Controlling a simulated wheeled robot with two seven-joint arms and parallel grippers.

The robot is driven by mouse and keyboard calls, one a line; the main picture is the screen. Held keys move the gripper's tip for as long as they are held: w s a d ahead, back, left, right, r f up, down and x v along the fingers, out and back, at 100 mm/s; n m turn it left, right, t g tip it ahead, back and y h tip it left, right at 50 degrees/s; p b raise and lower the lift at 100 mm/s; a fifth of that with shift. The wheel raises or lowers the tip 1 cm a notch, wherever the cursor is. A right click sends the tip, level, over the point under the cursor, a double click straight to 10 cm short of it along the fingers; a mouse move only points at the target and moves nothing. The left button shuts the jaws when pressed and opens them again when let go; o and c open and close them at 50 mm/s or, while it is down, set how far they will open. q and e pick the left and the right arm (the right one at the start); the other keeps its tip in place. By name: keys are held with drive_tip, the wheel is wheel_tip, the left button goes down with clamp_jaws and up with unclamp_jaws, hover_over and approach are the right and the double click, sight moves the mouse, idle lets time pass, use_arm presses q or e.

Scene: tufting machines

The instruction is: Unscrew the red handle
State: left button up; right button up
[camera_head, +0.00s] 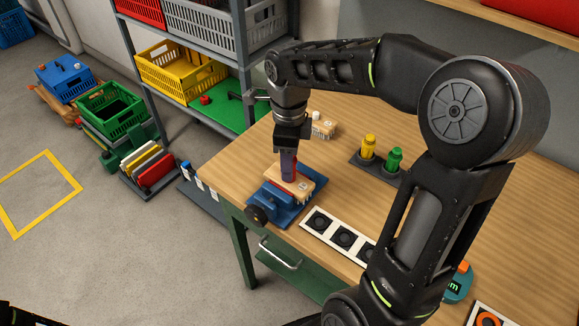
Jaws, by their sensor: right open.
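A blue vise (291,208) with a black knob is on the wooden workbench near its left edge. It holds a pale beige block (302,184). A handle (290,169), dark red to purple, stands upright on the block. My right gripper (289,158) points down from above at the top of the handle, with its jaws open. Its fingers partly hide the handle's upper part, and I cannot tell whether they touch it. My left gripper is not in view.
A dark holder (363,173) with a yellow and a green handle is right of the vise. A white strip (319,223) with black squares lies in front. A small beige piece (324,129) lies behind. A grey shelf with crates (180,72) stands at the left.

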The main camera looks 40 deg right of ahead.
drive_tip(key=shift+f+m+b, duration=0.1)
drive_tip(key=shift+m+b, duration=0.35)
drive_tip(key=shift+m, duration=0.75)
drive_tip(key=m, duration=0.3)
drive_tip(key=shift+b, duration=0.35)
drive_tip(key=m+b, duration=0.1)
drive_tip(key=b, duration=0.3)
drive_tip(key=f+m+b, duration=0.1)
drive_tip(key=b, duration=0.3)
drive_tip(key=shift+w+d, duration=0.1)
drive_tip(key=shift+w, duration=0.05)
drive_tip(key=shift+r+m+b, duration=0.25)
drive_tip(key=shift+m+b, duration=0.05)
drive_tip(key=shift+b, duration=0.05)
drive_tip(key=shift+r, duration=0.35)
drive_tip(key=shift+c, duration=0.6)
